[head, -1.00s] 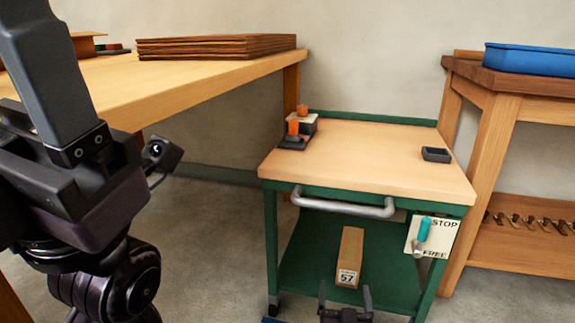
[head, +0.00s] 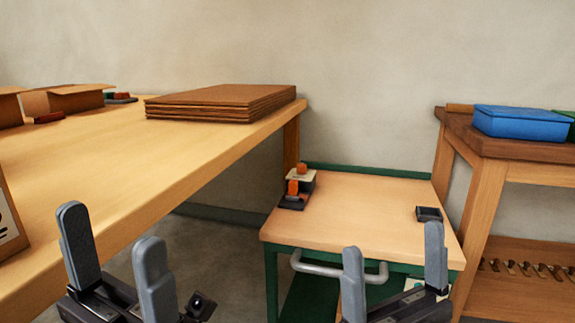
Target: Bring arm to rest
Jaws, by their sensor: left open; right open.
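My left gripper (head: 112,262) is at the lower left, in front of the long wooden table's edge. Its two grey fingers point up and stand apart, with nothing between them. My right gripper (head: 395,268) is at the lower middle right, in front of the green cart. Its two fingers are also apart and empty. Both arms behind the grippers are mostly out of the picture.
The long wooden table (head: 190,147) on the left holds stacked brown sheets (head: 222,102) and an open cardboard box (head: 68,98). The green cart (head: 365,207) carries an orange-topped device (head: 298,187) and a small black tray (head: 428,214). A blue bin (head: 522,122) sits on the right bench.

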